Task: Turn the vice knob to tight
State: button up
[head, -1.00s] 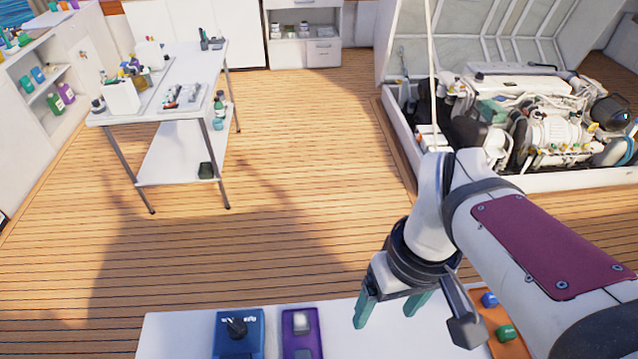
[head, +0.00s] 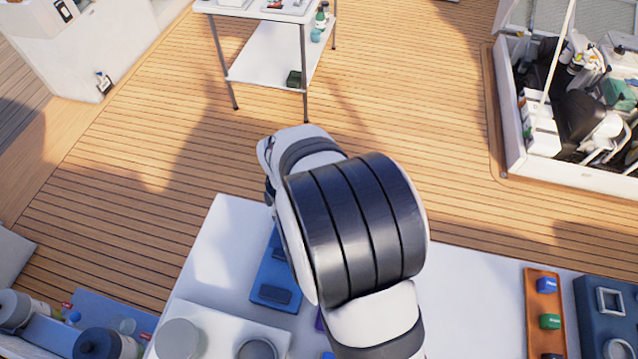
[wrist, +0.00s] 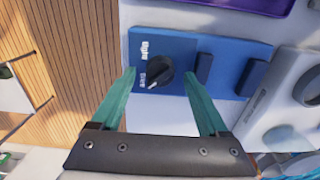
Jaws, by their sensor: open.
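The vice knob (wrist: 159,73) is a black round knob with a white pointer mark, on a blue base (wrist: 150,42) with white lettering too small to read. Two dark upright blocks (wrist: 204,68) stand on the base to the right of the knob. My gripper (wrist: 157,74) is open, with its green fingertips on either side of the knob in the wrist view. Whether they touch it I cannot tell. In the head view the blue base (head: 268,268) shows partly, and my arm hides the knob and the gripper.
A white unit with a grey dial (wrist: 308,88) stands beside the blue base. A purple tray (wrist: 240,3) lies at the wrist view's top edge. The white worktop (head: 470,285) is clear towards the orange tray (head: 533,300). A dark blue box (head: 590,290) stands at the far right.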

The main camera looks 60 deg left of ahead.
jog(key=shift+f, duration=0.55)
grip_shut()
